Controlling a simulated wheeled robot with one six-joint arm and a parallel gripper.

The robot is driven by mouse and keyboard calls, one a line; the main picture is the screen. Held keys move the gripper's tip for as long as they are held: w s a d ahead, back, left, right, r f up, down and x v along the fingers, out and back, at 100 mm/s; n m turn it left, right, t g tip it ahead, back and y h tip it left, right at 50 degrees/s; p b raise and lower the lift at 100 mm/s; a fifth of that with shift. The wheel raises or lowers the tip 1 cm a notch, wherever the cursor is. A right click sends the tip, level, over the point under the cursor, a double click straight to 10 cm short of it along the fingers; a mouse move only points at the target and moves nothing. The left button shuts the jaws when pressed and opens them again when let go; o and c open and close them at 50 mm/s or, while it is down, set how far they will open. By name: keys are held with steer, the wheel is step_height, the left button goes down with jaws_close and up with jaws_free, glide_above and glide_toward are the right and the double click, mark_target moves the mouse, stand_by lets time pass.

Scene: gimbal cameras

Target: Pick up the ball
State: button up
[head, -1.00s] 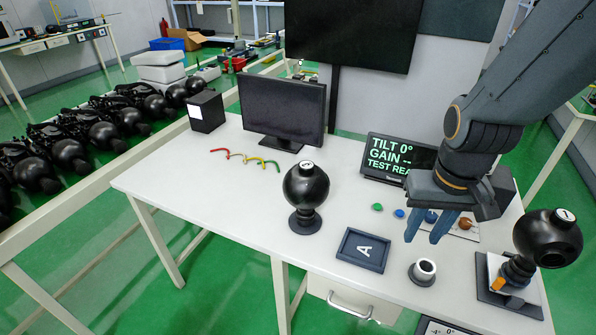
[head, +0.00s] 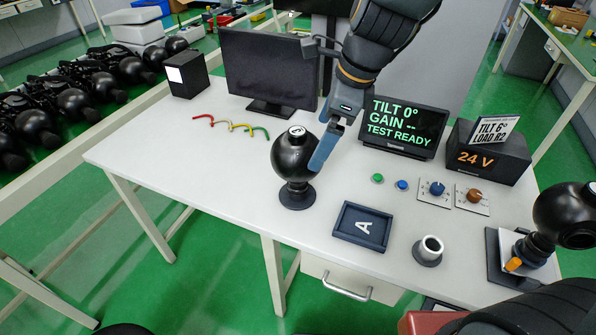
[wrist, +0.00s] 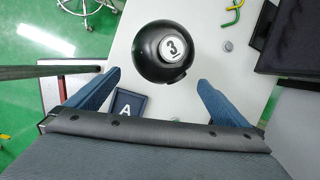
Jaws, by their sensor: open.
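A black ball (head: 294,154) with a white number disc on top sits on a small round dark base on the white table. In the wrist view the ball (wrist: 163,58) shows the number 3 and lies ahead of the fingers, centred between them. My gripper (head: 320,152) is open and points down beside the ball in the head view. In the wrist view my gripper (wrist: 158,82) has its two blue fingers apart with nothing held. Whether a finger touches the ball I cannot tell. A second black ball (head: 566,215) is on a stand at the right edge.
A dark tray marked A (head: 362,226) and an empty round holder (head: 428,251) stand right of the ball. Behind are a monitor (head: 268,68), a display (head: 402,127), a 24 V box (head: 487,152) and knobs.

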mark_target(300, 133)
steer(key=a+m, duration=0.2)
steer(key=w+a+m, duration=0.1)
steer(key=a, duration=0.1)
steer(key=shift+r+m+y+b, duration=0.3)
steer(key=shift+y, duration=0.1)
steer(key=shift+a+f, duration=0.15)
steer(key=x, duration=0.7)
steer(key=shift+w+f, duration=0.15)
steer(key=shift+w, duration=0.1)
steer(key=c, duration=1.7)
